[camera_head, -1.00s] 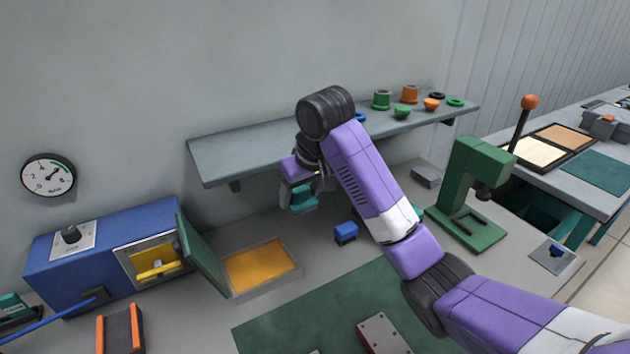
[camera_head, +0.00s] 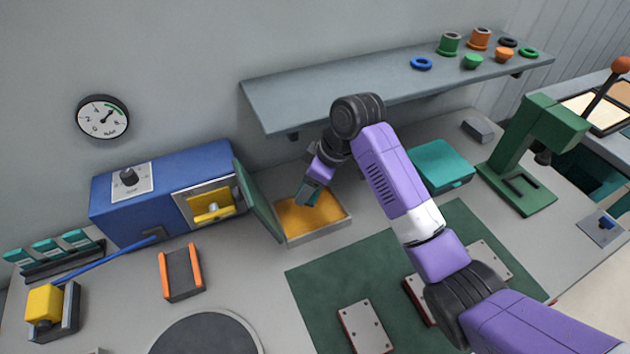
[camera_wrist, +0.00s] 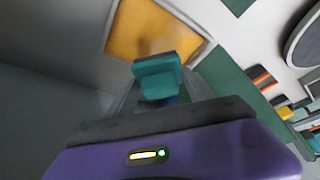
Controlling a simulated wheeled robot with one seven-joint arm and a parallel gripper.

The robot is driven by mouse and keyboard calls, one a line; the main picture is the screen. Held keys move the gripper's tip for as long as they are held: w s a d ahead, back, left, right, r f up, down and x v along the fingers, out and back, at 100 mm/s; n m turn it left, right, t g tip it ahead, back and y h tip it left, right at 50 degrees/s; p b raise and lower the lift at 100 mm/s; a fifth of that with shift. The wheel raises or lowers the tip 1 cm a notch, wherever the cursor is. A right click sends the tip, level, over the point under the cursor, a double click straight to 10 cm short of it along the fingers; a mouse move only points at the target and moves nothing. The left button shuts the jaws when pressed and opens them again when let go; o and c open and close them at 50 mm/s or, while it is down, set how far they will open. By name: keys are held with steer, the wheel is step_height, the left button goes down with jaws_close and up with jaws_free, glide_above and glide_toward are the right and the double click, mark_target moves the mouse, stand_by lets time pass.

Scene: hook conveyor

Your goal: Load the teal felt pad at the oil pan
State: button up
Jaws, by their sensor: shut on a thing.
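The oil pan (camera_head: 322,233) is a shallow pale tray of amber oil, with a dark green lid standing open at its left. The teal felt pad (camera_head: 309,195) is a small block at my gripper's tip, over the amber surface. My gripper (camera_head: 313,185) is shut on it and points down from behind the pan. In the wrist view the pad (camera_wrist: 157,72) sits between the fingers, with the pan's rim (camera_wrist: 196,22) and amber oil beyond it. I cannot tell whether the pad's lower end touches the oil.
A blue machine (camera_head: 160,195) with a yellow-fronted opening stands left of the pan. A grey shelf (camera_head: 350,85) overhangs behind. A teal box (camera_head: 440,165) and green press (camera_head: 530,150) are at right. A green mat (camera_head: 325,285) lies in front.

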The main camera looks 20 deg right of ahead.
steer(key=shift+f+b, duration=2.95)
steer(key=shift+f, duration=0.05)
steer(key=shift+f, duration=0.6)
stand_by(0.6)
steer(key=shift+r, duration=0.1)
step_height(320, 180, up, 7)
steer(key=p, duration=0.7)
steer(key=shift+s, duration=0.15)
stand_by(0.7)
